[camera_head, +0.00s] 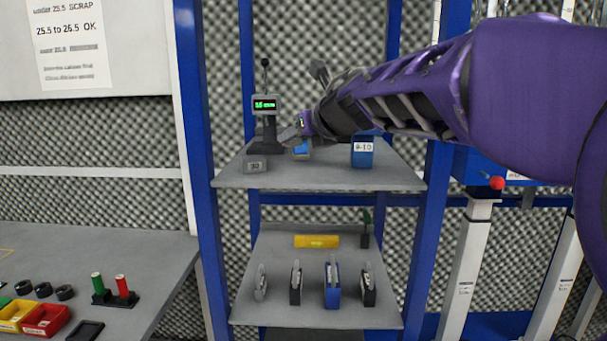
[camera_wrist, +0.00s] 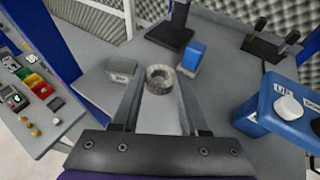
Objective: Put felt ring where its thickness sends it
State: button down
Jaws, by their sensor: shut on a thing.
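The felt ring (camera_wrist: 151,76) is a mottled grey ring in the wrist view, at the far end of my gripper (camera_wrist: 160,92), which is shut on it. In the head view my gripper (camera_head: 300,132) is over the upper shelf, just right of the gauge (camera_head: 265,104) with a lit green display. Its reading is too small to be sure of. The ring is not clear in that view. The wall sign (camera_head: 70,40) reads under 25.5 SCRAP and 25.5 to 26.5 OK; its lower line is blurred. Yellow (camera_head: 15,314) and red (camera_head: 45,320) bins stand on the left table.
The upper shelf (camera_head: 225,177) also holds a grey block marked 30 (camera_head: 255,166), a small blue block (camera_head: 301,149) and a blue labelled box (camera_head: 362,153). Dark rings (camera_head: 44,290) and green and red posts (camera_head: 121,286) stand on the left table. Blue uprights flank the shelves.

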aim_at(298, 177)
jog(key=shift+f+b, duration=1.45)
jog(key=shift+f, duration=1.55)
jog(key=shift+f, duration=0.1)
jog(key=shift+c, duration=2.1)
grip_release()
jog(key=shift+s+r, duration=0.1)
jog(key=shift+r, duration=0.1)
